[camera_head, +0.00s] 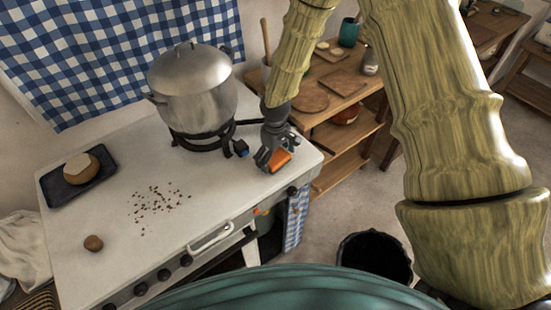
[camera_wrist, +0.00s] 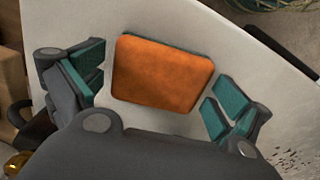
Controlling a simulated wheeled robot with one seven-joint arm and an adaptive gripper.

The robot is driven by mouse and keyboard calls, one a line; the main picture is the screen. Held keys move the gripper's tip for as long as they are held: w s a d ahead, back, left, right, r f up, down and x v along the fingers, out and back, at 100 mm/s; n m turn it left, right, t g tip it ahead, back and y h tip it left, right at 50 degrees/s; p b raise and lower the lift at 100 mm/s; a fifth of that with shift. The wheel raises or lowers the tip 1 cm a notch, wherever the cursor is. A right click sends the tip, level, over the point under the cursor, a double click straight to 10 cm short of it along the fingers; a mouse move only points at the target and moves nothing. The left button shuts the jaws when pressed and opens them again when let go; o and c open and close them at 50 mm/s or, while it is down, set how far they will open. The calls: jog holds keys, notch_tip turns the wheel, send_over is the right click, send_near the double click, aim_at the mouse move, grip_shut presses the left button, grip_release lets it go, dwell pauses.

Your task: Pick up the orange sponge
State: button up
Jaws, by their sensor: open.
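The orange sponge (camera_head: 279,160) lies on the white stove top near its right end. In the wrist view the sponge (camera_wrist: 160,72) is a rounded orange block lying flat on the white surface. My gripper (camera_head: 268,160) is over it, pointing down. In the wrist view my gripper (camera_wrist: 155,90) is open, with one teal-padded finger on each side of the sponge. I cannot tell the height of the fingertips above the stove top.
A large lidded pot (camera_head: 194,92) stands on a burner left of my gripper. A dark tray (camera_head: 58,195) with a loaf-like item, a small brown round item (camera_head: 93,243) and scattered crumbs (camera_head: 158,200) are further left. A wooden shelf (camera_head: 345,135) stands right of the stove.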

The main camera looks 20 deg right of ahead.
aim_at(275, 156)
jog(key=shift+c, duration=0.4)
jog(key=c, duration=0.6)
jog(key=shift+c, duration=0.2)
jog(key=shift+r+b, duration=0.65)
jog(key=shift+r, duration=0.1)
jog(key=shift+r+b, duration=0.5)
jog(key=shift+r, duration=0.4)
jog(key=s+a+r+b, duration=0.1)
jog(key=s+b, duration=0.4)
jog(key=s, duration=1.1)
jog(key=shift+r, duration=0.35)
